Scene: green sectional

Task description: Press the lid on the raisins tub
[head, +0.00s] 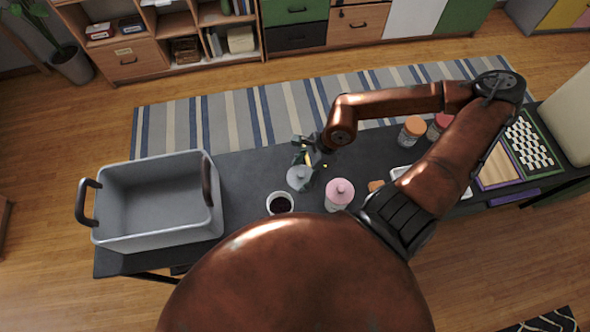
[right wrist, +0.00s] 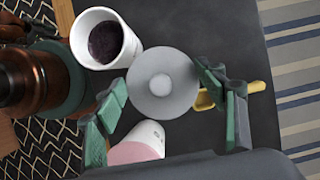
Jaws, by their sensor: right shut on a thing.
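The raisins tub is an open white tub (head: 280,203) with dark contents, standing on the dark table. It also shows in the right wrist view (right wrist: 133,47). My right gripper (head: 303,172) is shut on the grey round lid (head: 298,180), which has a raised knob. In the right wrist view the lid (right wrist: 150,101) sits between the fingertips (right wrist: 160,79), beside the tub and not over its opening. The lid's height above the table is hard to tell. My left gripper is not in view.
A pink-lidded tub (head: 339,192) stands close to the right of the raisins tub. A large grey bin (head: 150,240) is on the left. Jars (head: 412,130) and a chessboard (head: 530,143) are on the right. A yellow item (right wrist: 256,86) lies beyond the gripper.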

